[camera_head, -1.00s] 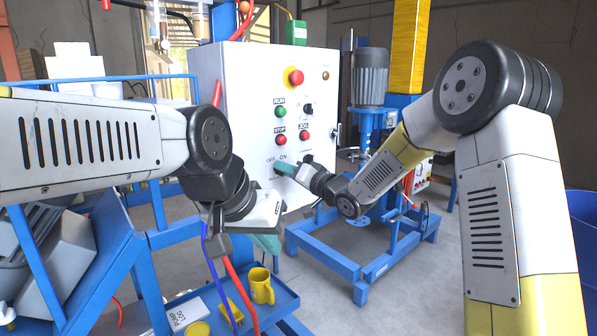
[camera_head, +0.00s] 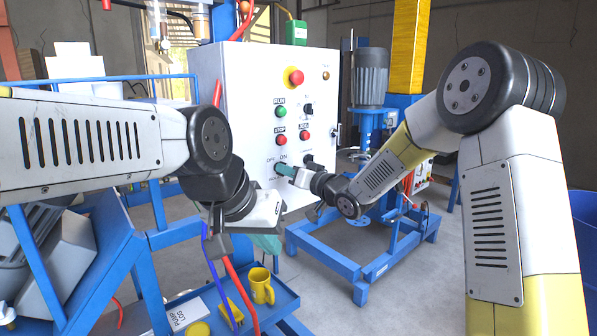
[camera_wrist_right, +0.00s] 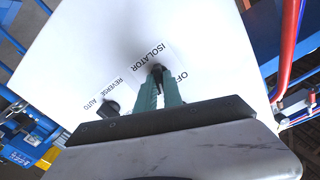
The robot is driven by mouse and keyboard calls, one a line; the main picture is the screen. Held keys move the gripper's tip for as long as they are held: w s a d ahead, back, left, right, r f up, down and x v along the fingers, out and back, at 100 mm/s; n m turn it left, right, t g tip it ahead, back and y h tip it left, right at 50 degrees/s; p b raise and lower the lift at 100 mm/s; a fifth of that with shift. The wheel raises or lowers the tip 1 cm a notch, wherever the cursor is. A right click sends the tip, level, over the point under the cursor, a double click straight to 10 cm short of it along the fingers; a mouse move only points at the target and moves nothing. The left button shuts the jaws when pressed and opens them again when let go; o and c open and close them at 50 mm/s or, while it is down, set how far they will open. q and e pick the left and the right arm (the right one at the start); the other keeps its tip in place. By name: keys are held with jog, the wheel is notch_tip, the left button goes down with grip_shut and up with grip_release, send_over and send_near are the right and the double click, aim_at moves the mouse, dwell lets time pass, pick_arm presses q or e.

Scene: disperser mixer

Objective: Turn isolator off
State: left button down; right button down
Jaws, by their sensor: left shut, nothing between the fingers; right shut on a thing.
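The isolator knob (camera_wrist_right: 157,69) is a small dark knob on the white panel, beside the printed words ISOLATOR and OFF in the right wrist view. My right gripper (camera_wrist_right: 158,80) is shut on it, with green fingers on either side covering much of it. In the head view my right gripper (camera_head: 279,168) meets the panel just below the OFF and ON labels, and its fingers hide the knob. The knob's exact angle is hard to read. My left gripper (camera_head: 268,243) is shut and empty, pointing down in front of the panel's lower part, above the blue tray.
The white control cabinet (camera_head: 240,90) carries a red emergency stop (camera_head: 296,77), other buttons and a dark selector (camera_wrist_right: 109,109) near the gripper. A blue tray (camera_head: 284,301) holds a yellow mug (camera_head: 261,287). The mixer (camera_head: 371,85) stands behind on the right.

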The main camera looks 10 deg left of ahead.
jog(key=n, duration=1.2)
jog(key=shift+n, duration=0.4)
dwell(0.3)
jog(key=c, duration=1.5)
grip_release()
jog(key=shift+s, duration=0.1)
jog(key=v, duration=0.7)
jog(key=shift+s+d, duration=0.25)
